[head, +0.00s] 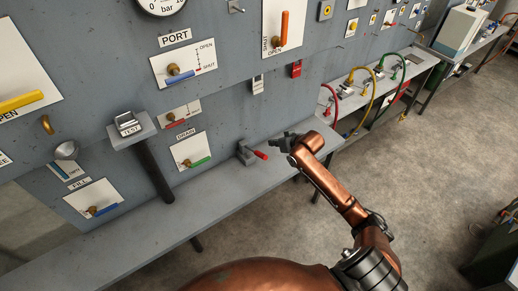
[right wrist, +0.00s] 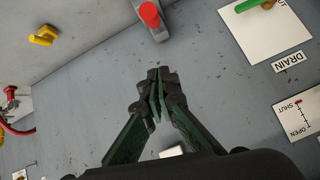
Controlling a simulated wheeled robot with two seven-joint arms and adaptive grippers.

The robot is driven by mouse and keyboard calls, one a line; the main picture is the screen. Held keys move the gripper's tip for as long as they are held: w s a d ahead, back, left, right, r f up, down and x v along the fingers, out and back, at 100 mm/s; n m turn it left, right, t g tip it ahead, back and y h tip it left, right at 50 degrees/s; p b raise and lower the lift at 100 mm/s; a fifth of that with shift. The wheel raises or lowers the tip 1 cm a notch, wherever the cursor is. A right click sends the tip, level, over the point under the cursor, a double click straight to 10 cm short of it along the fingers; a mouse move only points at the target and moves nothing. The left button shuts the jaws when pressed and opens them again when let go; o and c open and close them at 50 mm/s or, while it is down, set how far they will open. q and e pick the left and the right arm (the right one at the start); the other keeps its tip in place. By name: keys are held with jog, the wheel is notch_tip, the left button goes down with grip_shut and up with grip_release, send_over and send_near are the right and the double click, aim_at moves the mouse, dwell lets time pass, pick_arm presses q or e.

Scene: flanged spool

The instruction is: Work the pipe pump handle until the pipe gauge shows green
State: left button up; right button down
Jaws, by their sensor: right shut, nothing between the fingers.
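A short red-gripped lever (head: 261,155) on a grey block (head: 245,153) stands on the bench against the wall panel; it looks like the pump handle. It also shows at the top of the right wrist view (right wrist: 149,14), with its red end towards the camera. A white dial gauge (head: 160,5) reading bar is cut off by the top edge of the head view; its needle and any green band cannot be read. My right gripper (head: 278,143) is shut and empty, just right of the red lever and apart from it. Its closed fingers (right wrist: 154,80) point towards the panel. My left gripper is out of view.
A shelf with a TEST block (head: 128,126) juts out at left. Valve plates, including PORT (head: 183,65) and DRAIN (head: 190,151), cover the panel. Coloured hoses (head: 362,90) loop over the bench farther right. The bench (head: 150,215) left of the lever is clear.

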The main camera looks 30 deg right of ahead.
jog(key=p, duration=0.2)
send_over(255, 152)
jog(key=s+d, duration=0.2)
jog(key=f, duration=0.6)
jog(key=shift+s+d+f, duration=0.2)
jog(key=shift+f, duration=0.05)
jog(key=shift+s+a+f+p, duration=0.15)
jog(key=shift+s+f+p, duration=0.6)
jog(key=shift+f, duration=0.35)
jog(key=shift+s+f, duration=0.35)
jog(key=shift+f, duration=0.15)
jog(key=shift+a+f, duration=0.1)
jog(key=shift+f, duration=0.05)
